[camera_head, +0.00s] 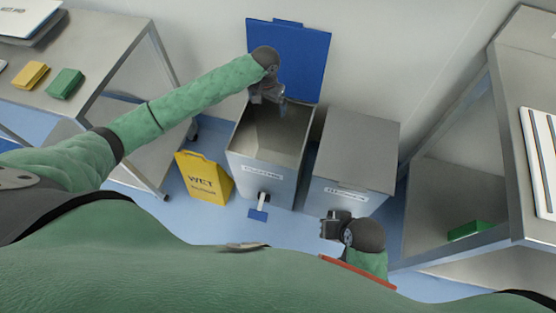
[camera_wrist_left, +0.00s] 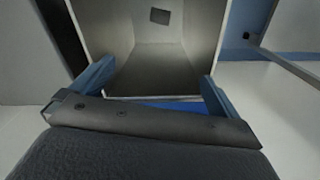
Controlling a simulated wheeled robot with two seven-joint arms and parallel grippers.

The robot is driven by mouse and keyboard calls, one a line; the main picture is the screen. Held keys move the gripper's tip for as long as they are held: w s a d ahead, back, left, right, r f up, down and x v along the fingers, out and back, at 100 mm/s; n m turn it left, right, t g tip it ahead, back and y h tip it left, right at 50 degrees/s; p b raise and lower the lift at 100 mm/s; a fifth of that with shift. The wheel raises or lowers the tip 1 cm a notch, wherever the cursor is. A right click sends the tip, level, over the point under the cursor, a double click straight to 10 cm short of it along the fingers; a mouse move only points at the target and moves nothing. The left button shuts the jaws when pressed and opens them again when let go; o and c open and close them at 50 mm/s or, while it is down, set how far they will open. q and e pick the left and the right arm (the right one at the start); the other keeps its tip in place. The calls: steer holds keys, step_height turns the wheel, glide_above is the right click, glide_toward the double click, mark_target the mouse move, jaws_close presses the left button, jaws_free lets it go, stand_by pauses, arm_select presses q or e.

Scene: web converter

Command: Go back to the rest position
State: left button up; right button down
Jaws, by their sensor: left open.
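My left gripper (camera_head: 268,94) is stretched out over the open mouth of a grey metal bin (camera_head: 262,178). Its blue lid (camera_head: 298,55) stands raised against the wall behind the gripper. In the left wrist view my left gripper (camera_wrist_left: 155,85) has its two blue fingers wide apart with nothing between them. That view looks down into the bin (camera_wrist_left: 215,35), where a small dark flat piece (camera_wrist_left: 160,16) shows. My right gripper (camera_head: 334,224) is low in front of my body, near the second bin; its fingers are too small to read.
A closed grey bin (camera_head: 355,155) stands to the right of the open one. A yellow wet-floor sign (camera_head: 203,178) stands to its left. A steel table (camera_head: 110,45) at left holds a yellow block (camera_head: 31,75) and a green block (camera_head: 65,83). A steel shelf (camera_head: 480,150) stands at right.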

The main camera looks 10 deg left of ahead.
arm_select(q)
steer(key=shift+r, duration=1.4)
